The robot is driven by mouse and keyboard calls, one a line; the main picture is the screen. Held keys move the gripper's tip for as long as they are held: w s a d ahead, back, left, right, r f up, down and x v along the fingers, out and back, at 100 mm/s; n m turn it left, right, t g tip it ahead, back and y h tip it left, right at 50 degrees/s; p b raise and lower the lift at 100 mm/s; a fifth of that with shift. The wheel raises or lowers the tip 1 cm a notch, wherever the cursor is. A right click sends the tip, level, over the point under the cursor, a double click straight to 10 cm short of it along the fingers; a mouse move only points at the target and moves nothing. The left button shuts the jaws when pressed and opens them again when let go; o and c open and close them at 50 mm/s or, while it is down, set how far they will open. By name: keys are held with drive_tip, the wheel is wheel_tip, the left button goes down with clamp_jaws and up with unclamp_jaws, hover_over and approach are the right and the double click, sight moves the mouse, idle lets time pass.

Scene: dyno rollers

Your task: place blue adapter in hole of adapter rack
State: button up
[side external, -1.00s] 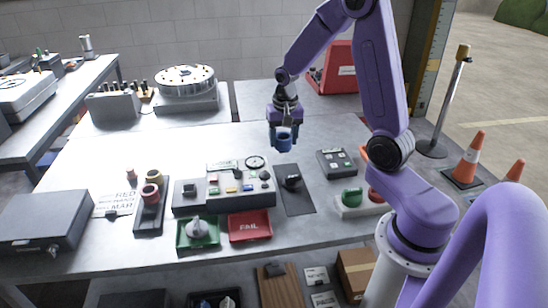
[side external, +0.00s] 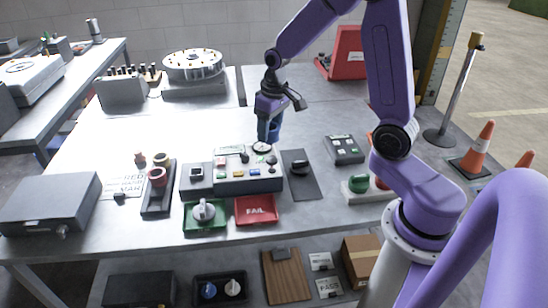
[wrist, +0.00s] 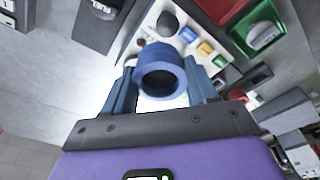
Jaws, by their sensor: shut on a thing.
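The blue adapter (side external: 274,130) is a short hollow ring. My gripper (side external: 268,136) is shut on it and holds it in the air above the back of the grey control box. In the wrist view the adapter (wrist: 162,78) sits between the two blue fingers (wrist: 160,92), its round opening facing the camera. The likely adapter rack (side external: 157,205) is a long dark block to the left, well apart from my gripper.
The control box (side external: 248,184) with buttons and a gauge stands below my gripper, right of the rack. A green tray (side external: 221,222) and a red FAIL tray (side external: 257,210) lie in front. A grey case (side external: 48,203) is at far left.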

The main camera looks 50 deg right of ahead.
drive_tip(key=w+a+f+n, duration=0.2)
drive_tip(key=w+a+n, duration=0.2)
drive_tip(key=w+a, duration=1)
drive_tip(key=w+a+f+n+y, duration=0.1)
drive_tip(key=w+a+f+n, duration=0.15)
drive_tip(key=a, duration=0.45)
drive_tip(key=w+a+f+n, duration=0.2)
drive_tip(key=w+a+f, duration=0.15)
drive_tip(key=a, duration=0.35)
drive_tip(key=shift+w+d+f, duration=0.1)
drive_tip(key=shift+w+f, duration=0.05)
drive_tip(key=shift+f, duration=1.2)
drive_tip(key=shift+w+f, duration=0.1)
drive_tip(key=shift+f, duration=1.25)
drive_tip(key=shift+f, duration=0.5)
drive_tip(key=o, duration=1.2)
drive_tip(key=shift+c, duration=0.2)
